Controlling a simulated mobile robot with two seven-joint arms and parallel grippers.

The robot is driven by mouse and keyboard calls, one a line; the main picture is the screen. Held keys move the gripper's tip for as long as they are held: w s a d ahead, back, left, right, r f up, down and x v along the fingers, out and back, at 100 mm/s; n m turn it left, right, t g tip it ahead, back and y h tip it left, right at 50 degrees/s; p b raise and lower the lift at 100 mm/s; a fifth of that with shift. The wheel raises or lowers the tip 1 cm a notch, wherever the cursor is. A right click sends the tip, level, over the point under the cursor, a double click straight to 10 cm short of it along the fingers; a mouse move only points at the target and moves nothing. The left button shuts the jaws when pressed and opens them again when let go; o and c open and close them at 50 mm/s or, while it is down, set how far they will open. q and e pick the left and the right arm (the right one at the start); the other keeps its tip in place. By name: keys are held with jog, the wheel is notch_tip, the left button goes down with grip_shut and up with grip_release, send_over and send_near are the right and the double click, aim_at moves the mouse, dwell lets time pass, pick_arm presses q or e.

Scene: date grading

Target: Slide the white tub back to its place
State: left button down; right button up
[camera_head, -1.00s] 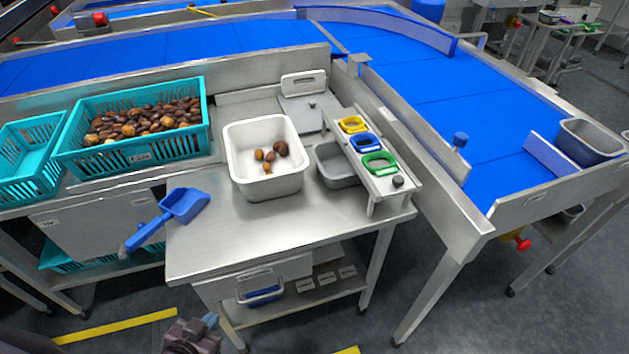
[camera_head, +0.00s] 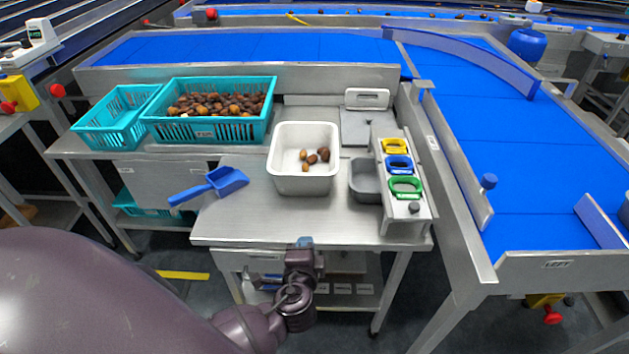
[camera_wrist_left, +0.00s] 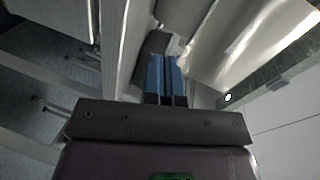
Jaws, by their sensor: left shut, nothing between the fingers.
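The white tub (camera_head: 303,185) stands upright on the steel table, left of the grey bin and right of the blue scoop. Several brown dates (camera_head: 316,156) lie in it. My left gripper (camera_head: 304,243) is at the table's front edge, in front of the tub and apart from it. Its blue fingers are together and empty in the left wrist view (camera_wrist_left: 166,78). The tub is not clearly seen in the left wrist view. My right gripper is not in view.
A blue scoop (camera_head: 226,181) lies left of the tub. A grey bin (camera_head: 365,180) and a rack (camera_head: 414,228) with yellow, blue and green rings stand right. A teal crate (camera_head: 207,132) of dates is behind left. Bare table (camera_head: 260,215) lies in front.

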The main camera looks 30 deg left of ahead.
pick_arm(q)
notch_tip(320, 180, up, 4)
jog(key=w+m+t+y, duration=0.1)
jog(key=w+t+y, duration=0.1)
send_near(317, 176)
jog(key=x, duration=0.7)
jog(key=shift+w+p, duration=0.15)
jog(key=shift+p, duration=0.15)
jog(key=shift+w+a, duration=0.1)
jog(key=shift+a, duration=0.05)
